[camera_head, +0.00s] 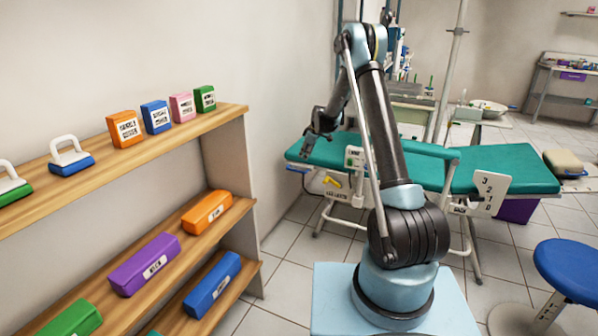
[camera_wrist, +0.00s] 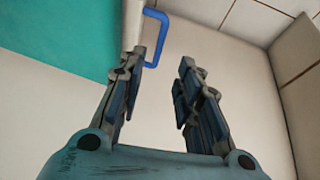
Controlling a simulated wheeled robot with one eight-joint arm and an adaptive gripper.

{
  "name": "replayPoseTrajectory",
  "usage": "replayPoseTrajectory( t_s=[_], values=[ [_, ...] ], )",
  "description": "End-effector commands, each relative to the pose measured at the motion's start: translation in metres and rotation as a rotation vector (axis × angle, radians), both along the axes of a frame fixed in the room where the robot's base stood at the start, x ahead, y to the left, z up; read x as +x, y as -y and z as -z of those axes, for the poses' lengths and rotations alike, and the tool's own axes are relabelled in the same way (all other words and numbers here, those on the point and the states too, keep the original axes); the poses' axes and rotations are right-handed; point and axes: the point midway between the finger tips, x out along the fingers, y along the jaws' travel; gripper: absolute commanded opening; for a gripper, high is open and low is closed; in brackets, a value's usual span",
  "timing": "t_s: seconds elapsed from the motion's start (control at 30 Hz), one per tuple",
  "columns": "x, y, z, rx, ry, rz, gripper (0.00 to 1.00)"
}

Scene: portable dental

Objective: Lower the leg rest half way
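A green padded couch (camera_head: 425,170) on a pale frame stands behind my arm. Its right-hand section (camera_head: 515,168) looks about level; which section is the leg rest is not marked. A yellow lever (camera_head: 332,182) sits under the left part. My gripper (camera_head: 318,142) is over the couch's left end. In the wrist view my gripper (camera_wrist: 160,75) is open and empty. A blue bent handle (camera_wrist: 156,38) shows beyond its fingertips, apart from them, beside a green surface (camera_wrist: 70,35).
A wooden shelf unit (camera_head: 230,165) with coloured boxes stands at the left, close to the couch's left end. A blue stool (camera_head: 572,268) is at the front right. A white pole (camera_head: 452,70) and a side tray (camera_head: 490,106) stand behind. Tiled floor is clear between couch and stool.

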Motion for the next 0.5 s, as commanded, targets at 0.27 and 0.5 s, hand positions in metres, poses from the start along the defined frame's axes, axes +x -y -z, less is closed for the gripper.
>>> replayPoseTrajectory(
  t_s=[0.27,0.5],
  values=[
    [0.012,-0.013,0.038,0.0,0.0,0.0,0.32],
    [0.022,-0.023,0.07,0.0,0.0,0.0,0.32]
  ],
)
